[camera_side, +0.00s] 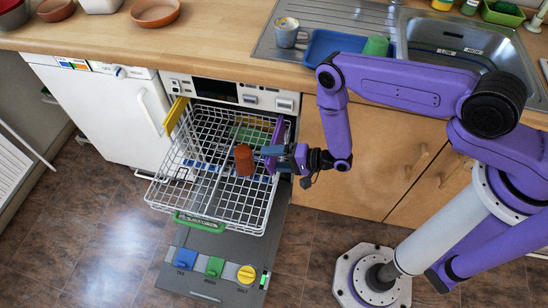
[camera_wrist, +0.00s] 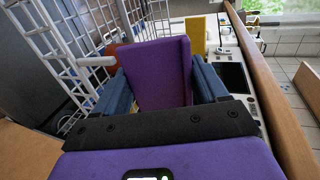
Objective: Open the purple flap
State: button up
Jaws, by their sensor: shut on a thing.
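The purple flap (camera_side: 278,130) stands at the right side of the pulled-out white wire rack (camera_side: 163,180). It appears upright. In the wrist view the purple flap (camera_wrist: 157,72) fills the space between my blue fingers. My gripper (camera_side: 270,156) reaches in from the right and is shut on the flap; in the wrist view my gripper (camera_wrist: 162,85) has one finger on each side of it. The flap's lower part is hidden behind my wrist housing in that view.
A red-brown cup (camera_side: 243,160) stands in the rack, left of my gripper. A yellow flap (camera_side: 176,115) is at the rack's left side. A green handle (camera_side: 199,223) is at the front. The open door (camera_side: 230,250) lies below; the wooden counter (camera_side: 215,45) runs behind.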

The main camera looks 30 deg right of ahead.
jog(key=shift+s+f, duration=0.15)
jog(key=shift+f, duration=0.05)
jog(key=o, duration=1)
jog(key=shift+r, duration=0.1)
jog(key=v, duration=1.2)
